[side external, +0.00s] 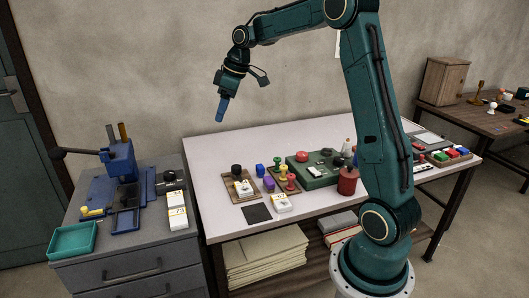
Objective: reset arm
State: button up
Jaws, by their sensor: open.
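My teal arm rises from its base at the table's right front and reaches up and to the left. My gripper (236,88) is raised high in front of the wall, well above and apart from the table (215,170). A blue tip points down from it, and a dark part sticks out to its right. It is open and touches nothing on the table. Finer detail of the jaws is too small to make out.
The table holds a dark flat square (257,213), a green box (313,178), a dark red pot (348,181) and several small coloured pieces. A grey cabinet (130,268) with a blue press (120,160) and a teal tray (73,240) stands left. The air around my gripper is clear.

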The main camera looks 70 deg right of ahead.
jog(key=s+a+r+m, duration=0.1)
jog(key=s+a+r, duration=0.2)
jog(key=s+a, duration=0.35)
jog(key=s+a+r+m, duration=0.1)
jog(key=s+a+r, duration=0.2)
jog(key=s+a, duration=0.3)
jog(key=s+a+f+m, duration=0.1)
jog(key=s+a, duration=0.1)
jog(key=s, duration=0.3)
jog(key=s+a+f+t, duration=0.1)
jog(key=s+a+f, duration=0.1)
jog(key=s, duration=0.3)
jog(key=s+a+f+m+h, duration=0.1)
jog(key=s+a, duration=0.2)
jog(key=s, duration=0.3)
jog(key=shift+f+m+t, duration=0.2)
jog(key=shift+m+t, duration=0.1)
jog(key=shift+t, duration=0.1)
